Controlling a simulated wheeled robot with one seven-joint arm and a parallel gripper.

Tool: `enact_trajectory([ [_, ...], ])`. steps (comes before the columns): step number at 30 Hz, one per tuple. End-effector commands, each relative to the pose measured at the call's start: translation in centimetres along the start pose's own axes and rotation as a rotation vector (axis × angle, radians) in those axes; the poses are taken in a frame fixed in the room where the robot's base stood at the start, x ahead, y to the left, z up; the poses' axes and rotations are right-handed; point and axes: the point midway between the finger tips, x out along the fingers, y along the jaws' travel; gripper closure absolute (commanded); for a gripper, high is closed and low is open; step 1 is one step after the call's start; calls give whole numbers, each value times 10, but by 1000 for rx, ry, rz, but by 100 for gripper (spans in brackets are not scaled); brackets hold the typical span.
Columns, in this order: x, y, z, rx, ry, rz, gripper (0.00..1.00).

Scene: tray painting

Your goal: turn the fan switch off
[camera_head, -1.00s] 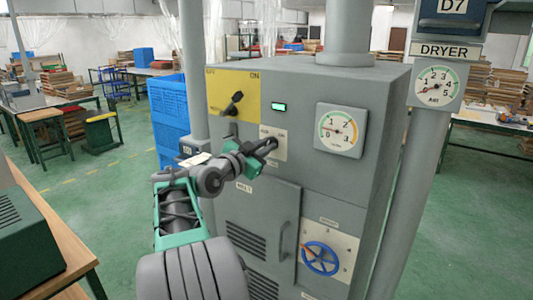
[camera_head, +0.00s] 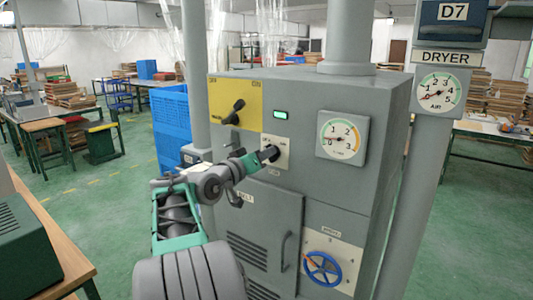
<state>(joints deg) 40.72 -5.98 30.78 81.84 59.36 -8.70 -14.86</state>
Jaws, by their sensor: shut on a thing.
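A small cream plate (camera_head: 283,144) is on the front of the grey dryer cabinet (camera_head: 300,98). My gripper (camera_head: 269,153) reaches in from the lower left and is at this plate. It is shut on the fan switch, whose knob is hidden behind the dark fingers. The switch's exact position cannot be read. The print on the plate is too small to read.
Up and left of the plate is a yellow panel (camera_head: 252,96) with a black lever (camera_head: 235,111). A green lamp (camera_head: 280,114) is lit. A gauge (camera_head: 341,138) is to the right; a blue handwheel (camera_head: 322,268) and a door handle (camera_head: 285,250) are below.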

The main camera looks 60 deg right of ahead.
Motion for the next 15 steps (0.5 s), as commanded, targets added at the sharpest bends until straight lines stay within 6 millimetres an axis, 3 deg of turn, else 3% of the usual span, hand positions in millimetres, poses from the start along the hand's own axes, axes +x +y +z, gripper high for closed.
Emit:
enact_trajectory([
  [15,0,-3,4,-274,-7,-2,100],
])
